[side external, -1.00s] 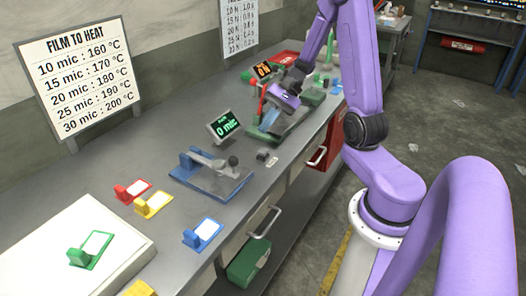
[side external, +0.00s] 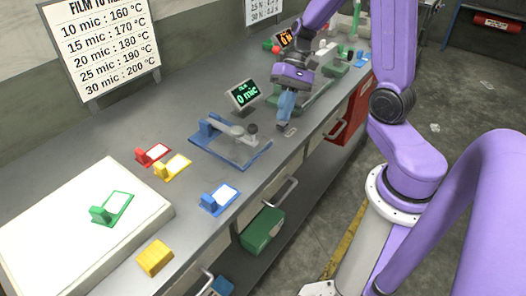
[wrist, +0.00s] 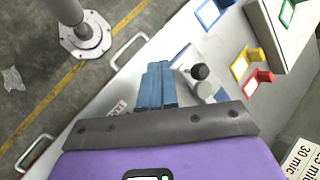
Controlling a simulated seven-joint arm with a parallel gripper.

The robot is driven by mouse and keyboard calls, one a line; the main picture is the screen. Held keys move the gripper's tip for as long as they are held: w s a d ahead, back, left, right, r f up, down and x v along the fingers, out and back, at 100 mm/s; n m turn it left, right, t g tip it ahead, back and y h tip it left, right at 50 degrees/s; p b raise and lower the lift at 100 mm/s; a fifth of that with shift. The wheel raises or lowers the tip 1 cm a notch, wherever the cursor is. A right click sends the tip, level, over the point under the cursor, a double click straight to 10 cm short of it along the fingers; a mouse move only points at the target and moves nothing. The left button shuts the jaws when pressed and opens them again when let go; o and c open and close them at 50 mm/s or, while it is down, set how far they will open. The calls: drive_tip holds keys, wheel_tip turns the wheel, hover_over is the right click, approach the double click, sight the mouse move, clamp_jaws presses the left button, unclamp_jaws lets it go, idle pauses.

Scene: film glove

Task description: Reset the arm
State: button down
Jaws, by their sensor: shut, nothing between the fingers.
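My gripper (side external: 284,110) hangs over the long grey bench (side external: 60,145), fingers pointing down, just right of the blue film gauge (side external: 228,140). Its blue fingers are together and hold nothing. In the wrist view the shut blue fingers (wrist: 155,82) point towards the bench edge, and the gauge's dark knob (wrist: 200,72) shows just right of them. The gauge display (side external: 244,94) reads 0 mic.
Red (side external: 153,154), yellow (side external: 173,166) and blue (side external: 219,198) film frames lie on the bench. A green frame (side external: 112,208) lies on a white slab (side external: 50,245) beside a yellow block (side external: 155,258). Drawer handles (side external: 283,192) stick out in front.

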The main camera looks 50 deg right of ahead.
drive_tip(key=s+a+r+n+t+h, duration=0.1)
drive_tip(key=s+a+n+h, duration=0.2)
drive_tip(key=s+n, duration=0.5)
drive_tip(key=s+a+r+n+h, duration=0.2)
drive_tip(key=s+a+n+h, duration=0.1)
drive_tip(key=s+n, duration=0.5)
drive_tip(key=shift+s+a+r+n+t, duration=0.15)
drive_tip(key=shift+a+r+n+t, duration=0.2)
drive_tip(key=shift+a+n, duration=0.7)
drive_tip(key=shift+d+f, duration=0.1)
drive_tip(key=shift+d, duration=0.05)
